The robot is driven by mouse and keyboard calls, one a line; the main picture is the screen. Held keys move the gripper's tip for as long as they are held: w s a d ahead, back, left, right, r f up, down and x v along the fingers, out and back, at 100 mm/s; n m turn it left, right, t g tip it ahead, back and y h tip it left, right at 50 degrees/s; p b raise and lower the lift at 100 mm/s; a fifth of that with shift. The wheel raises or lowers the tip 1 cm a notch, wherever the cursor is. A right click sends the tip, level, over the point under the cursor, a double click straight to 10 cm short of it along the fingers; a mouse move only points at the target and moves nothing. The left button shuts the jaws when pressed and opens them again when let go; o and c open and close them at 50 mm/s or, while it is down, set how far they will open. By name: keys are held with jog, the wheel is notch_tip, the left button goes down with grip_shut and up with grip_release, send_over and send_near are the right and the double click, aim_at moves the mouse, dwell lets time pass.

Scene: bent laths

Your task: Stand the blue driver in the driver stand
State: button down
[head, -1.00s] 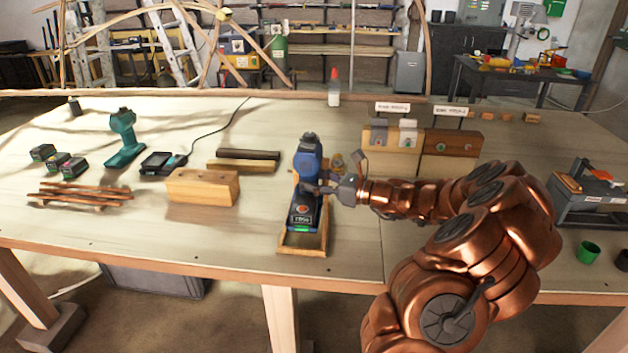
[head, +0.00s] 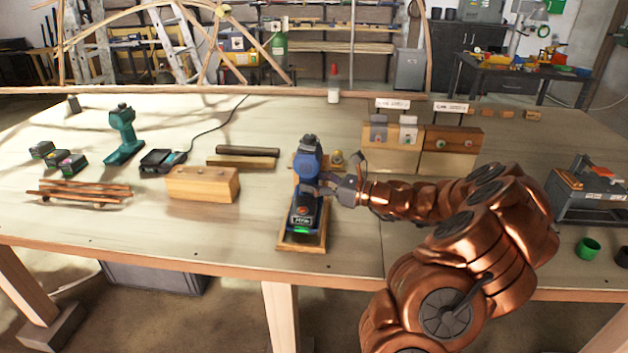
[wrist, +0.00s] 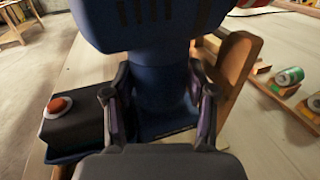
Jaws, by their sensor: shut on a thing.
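The blue driver (head: 307,172) stands upright with its battery foot on the wooden driver stand (head: 316,247) near the front of the bench. I cannot tell whether the foot is fully seated. My gripper (head: 326,184) comes from the right and is shut on the driver's handle. In the wrist view my gripper's fingers (wrist: 157,105) lie on both sides of the blue handle (wrist: 158,88), and the foot with a red button (wrist: 60,106) shows at left. A wooden part of the stand (wrist: 234,80) rises beside the handle.
A wooden block (head: 200,186) lies left of the stand, with a teal driver (head: 124,132) and a charger (head: 163,161) farther back. Labelled wooden blocks (head: 390,155) stand behind my gripper. The bench front left of the stand is mostly clear.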

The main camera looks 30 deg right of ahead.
jog(key=shift+f+b, duration=0.5)
jog(key=shift+f, duration=1.15)
dwell(1.9)
jog(key=shift+c, duration=1.4)
grip_release()
jog(key=shift+f, duration=0.1)
jog(key=shift+s, duration=0.1)
jog(key=v, duration=1.2)
